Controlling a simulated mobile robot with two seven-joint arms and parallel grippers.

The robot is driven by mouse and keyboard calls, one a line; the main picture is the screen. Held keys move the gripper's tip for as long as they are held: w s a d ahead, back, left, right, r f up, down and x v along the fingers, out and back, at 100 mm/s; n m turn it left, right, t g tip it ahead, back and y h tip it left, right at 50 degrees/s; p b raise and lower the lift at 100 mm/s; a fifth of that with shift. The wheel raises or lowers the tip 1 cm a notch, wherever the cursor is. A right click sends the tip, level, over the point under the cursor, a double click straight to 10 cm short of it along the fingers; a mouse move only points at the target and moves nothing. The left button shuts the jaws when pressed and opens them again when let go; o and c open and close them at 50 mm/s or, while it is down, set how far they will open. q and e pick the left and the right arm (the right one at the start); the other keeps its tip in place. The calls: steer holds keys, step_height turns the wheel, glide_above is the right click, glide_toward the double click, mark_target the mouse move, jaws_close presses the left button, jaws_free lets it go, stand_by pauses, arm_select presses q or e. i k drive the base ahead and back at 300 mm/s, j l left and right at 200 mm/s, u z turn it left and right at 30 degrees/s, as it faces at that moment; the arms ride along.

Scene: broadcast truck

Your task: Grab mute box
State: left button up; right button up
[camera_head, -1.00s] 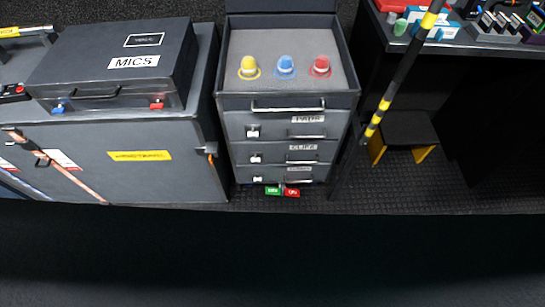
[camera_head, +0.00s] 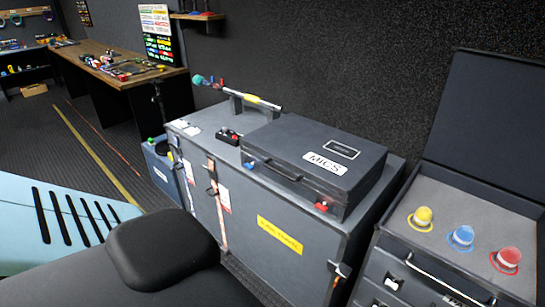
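I cannot tell for certain which thing is the mute box. A small black box with red parts (camera_head: 229,136) lies on top of the grey equipment case (camera_head: 290,258), left of the closed MICS case (camera_head: 315,165). Its label is too small to read. Neither of my grippers is in view.
The open-lidded drawer unit at right holds yellow (camera_head: 423,216), blue (camera_head: 463,235) and red (camera_head: 509,257) knobs. A bar with a yellow band (camera_head: 251,99) stands behind the black box. A black rounded pad (camera_head: 165,250) and pale blue slotted panel (camera_head: 60,215) fill the lower left.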

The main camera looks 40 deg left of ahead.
mark_target(227, 137)
steer(key=u, duration=1.8)
steer(key=i+z, duration=0.1)
steer(key=z, duration=0.55)
steer(key=i+j+z, duration=0.2)
steer(key=j+z, duration=0.25)
steer(key=i+j+z, duration=0.2)
steer(key=j, duration=0.15)
steer(key=i+j+z, duration=0.1)
steer(key=j, duration=0.45)
steer(key=i+j, duration=0.15)
steer(key=j, duration=0.45)
steer(key=i+j+z, duration=0.15)
steer(key=j, duration=0.45)
steer(key=k, duration=0.05)
